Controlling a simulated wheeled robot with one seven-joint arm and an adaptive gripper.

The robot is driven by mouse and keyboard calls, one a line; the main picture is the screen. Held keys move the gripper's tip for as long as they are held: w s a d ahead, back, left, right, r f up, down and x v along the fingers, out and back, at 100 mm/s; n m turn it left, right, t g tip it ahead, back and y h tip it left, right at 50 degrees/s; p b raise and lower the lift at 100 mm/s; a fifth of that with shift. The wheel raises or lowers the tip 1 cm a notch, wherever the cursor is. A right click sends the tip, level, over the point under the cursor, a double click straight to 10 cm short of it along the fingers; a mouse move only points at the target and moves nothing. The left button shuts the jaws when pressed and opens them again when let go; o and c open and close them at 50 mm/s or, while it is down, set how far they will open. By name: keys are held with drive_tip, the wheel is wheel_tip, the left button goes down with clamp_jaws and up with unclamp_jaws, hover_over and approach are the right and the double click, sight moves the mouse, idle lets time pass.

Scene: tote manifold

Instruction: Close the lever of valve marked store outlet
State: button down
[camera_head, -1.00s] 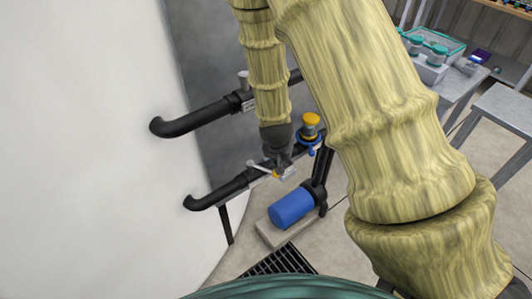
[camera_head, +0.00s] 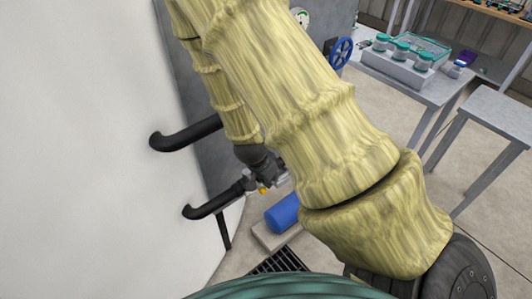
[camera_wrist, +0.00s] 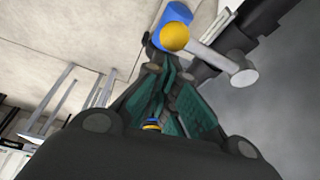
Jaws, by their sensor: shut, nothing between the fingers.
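In the wrist view a light grey lever ends in a yellow knob (camera_wrist: 173,37), with its round pivot (camera_wrist: 245,75) at the right. My gripper (camera_wrist: 165,66) is shut, its teal-padded fingers just short of the knob; I cannot tell whether they touch the lever. In the head view the yellow knob (camera_head: 262,190) shows below my gripper (camera_head: 268,178), beside the lower black pipe (camera_head: 215,204). My wrist hides much of this valve. No store outlet marking is readable, so I cannot tell which valve this is.
An upper black pipe (camera_head: 188,136) runs above the lower one, out of the white tank (camera_head: 80,150). A blue motor (camera_head: 283,212) lies right of the valve. A blue handwheel (camera_head: 341,53) and grey benches (camera_head: 420,88) stand farther back.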

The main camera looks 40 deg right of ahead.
drive_tip(key=shift+r, duration=0.1)
idle(0.3)
drive_tip(key=p+v, duration=1.7)
drive_tip(key=v, duration=0.2)
drive_tip(key=shift+s+r, duration=0.15)
drive_tip(key=shift+r, duration=0.25)
drive_tip(key=shift+a, duration=0.1)
